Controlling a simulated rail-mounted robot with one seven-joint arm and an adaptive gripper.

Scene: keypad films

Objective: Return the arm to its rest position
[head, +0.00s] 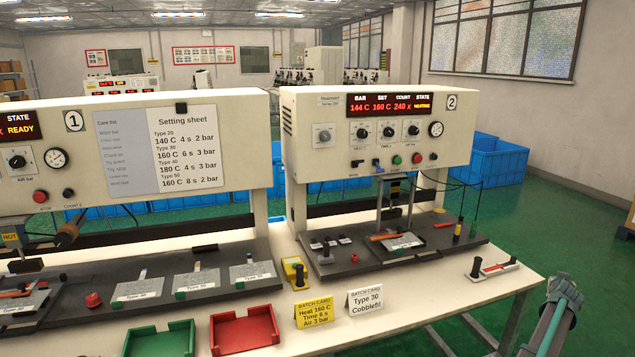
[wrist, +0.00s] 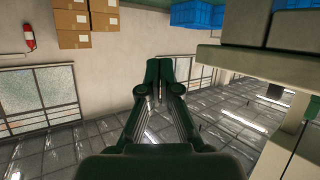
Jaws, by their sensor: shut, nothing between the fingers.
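My gripper (wrist: 161,80) is in the middle of the wrist view, with its dark green fingers together and nothing between them. Nothing touches the fingertips in that view. Part of my arm (head: 556,312) shows at the lower right of the head view, beside the right end of the white workbench (head: 440,312) and apart from it. The rest of my arm is outside the head view.
Press 2 (head: 375,150) and the setting sheet (head: 188,150) stand above the bench. A green tray (head: 160,342) and a red tray (head: 245,330) are at its front. Blue crates (head: 495,160) stand behind. Green floor (head: 590,240) right of the bench is clear. The wrist view looks upside down, with cardboard boxes (wrist: 85,22) at top.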

